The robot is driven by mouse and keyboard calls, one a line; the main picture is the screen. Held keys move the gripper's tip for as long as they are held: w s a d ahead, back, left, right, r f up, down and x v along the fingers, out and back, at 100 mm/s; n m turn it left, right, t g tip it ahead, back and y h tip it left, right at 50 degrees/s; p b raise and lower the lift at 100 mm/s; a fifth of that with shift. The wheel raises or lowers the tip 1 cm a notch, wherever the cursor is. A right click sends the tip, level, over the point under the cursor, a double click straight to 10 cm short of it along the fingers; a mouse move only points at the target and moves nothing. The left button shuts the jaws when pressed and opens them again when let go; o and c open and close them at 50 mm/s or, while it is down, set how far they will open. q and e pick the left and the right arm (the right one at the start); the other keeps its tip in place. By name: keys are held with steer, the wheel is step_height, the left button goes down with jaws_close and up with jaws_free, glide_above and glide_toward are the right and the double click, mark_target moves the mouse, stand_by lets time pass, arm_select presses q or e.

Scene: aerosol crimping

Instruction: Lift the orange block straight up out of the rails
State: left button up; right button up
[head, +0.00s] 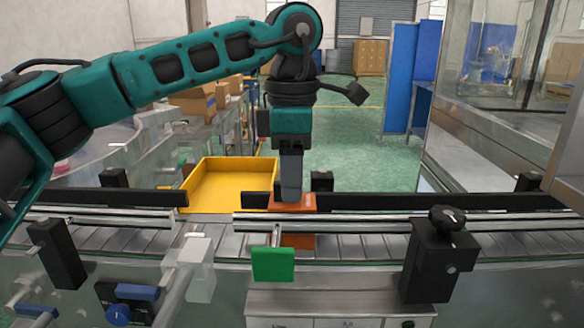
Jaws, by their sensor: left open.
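The orange block (298,241) sits on the conveyor, between the front rail (350,222) and the dark back rail (420,201). The front rail crosses in front of it, and part of its lower face shows below that rail. My left gripper (291,197) points straight down from above with its fingers at the block's top. The gripper is open, and its fingertips overlap the block in the picture. I cannot tell whether they touch it. My right gripper is not in view.
A yellow tray (190,190) stands behind the rails, left of my left gripper. A green plate (273,264) is in front of the block. A black clamp post (430,262) stands at the front right. Blue partitions (402,75) stand farther back.

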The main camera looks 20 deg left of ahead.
arm_select(q)
steer(key=shift+c, duration=0.2)
jaws_close()
steer(key=shift+r, duration=0.1)
